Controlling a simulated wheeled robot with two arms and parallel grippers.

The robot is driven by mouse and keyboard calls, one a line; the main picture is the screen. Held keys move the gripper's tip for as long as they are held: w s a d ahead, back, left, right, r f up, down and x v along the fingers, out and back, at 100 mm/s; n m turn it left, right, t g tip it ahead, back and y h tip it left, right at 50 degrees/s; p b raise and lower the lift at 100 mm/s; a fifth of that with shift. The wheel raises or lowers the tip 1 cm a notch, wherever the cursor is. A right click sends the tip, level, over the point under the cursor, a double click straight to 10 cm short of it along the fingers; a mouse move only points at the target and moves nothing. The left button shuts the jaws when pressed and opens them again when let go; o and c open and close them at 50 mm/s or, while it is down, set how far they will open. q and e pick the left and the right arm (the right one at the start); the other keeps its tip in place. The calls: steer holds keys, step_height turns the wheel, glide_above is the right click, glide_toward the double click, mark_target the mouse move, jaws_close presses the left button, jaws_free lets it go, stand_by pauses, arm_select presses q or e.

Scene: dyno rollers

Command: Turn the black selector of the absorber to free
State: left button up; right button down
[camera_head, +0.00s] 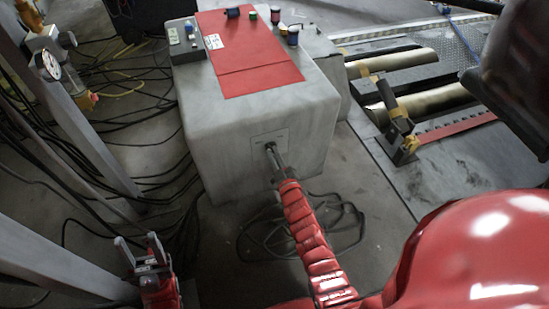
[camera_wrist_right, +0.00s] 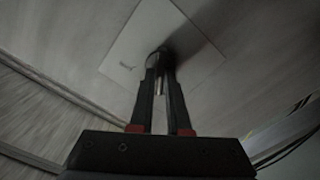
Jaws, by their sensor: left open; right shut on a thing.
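The absorber is a large grey box (camera_head: 235,140) with a red top sheet. A pale square plate (camera_head: 257,137) sits on its front face and also fills the middle of the right wrist view (camera_wrist_right: 140,45). The black selector is on this plate, mostly hidden by the fingertips. My right gripper (camera_head: 272,153) reaches the plate and is shut on the selector; its two dark fingers (camera_wrist_right: 160,62) converge there in the wrist view. The selector's exact angle cannot be told. My left gripper (camera_head: 138,246) is open and empty at the lower left, apart from the box.
Dark cables lie on the floor left of the box and beneath my right arm. A gauge (camera_head: 48,66) and grey posts stand at the left. Metal rollers (camera_head: 392,60) in a floor frame lie to the right. A red sheet (camera_head: 245,55) and small items top the box.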

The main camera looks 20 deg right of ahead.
steer(key=shift+f+n+b, duration=0.1)
steer(key=shift+n+b, duration=0.45)
steer(key=shift+n, duration=0.55)
steer(key=c, duration=0.9)
jaws_free()
steer(key=shift+s, duration=0.1)
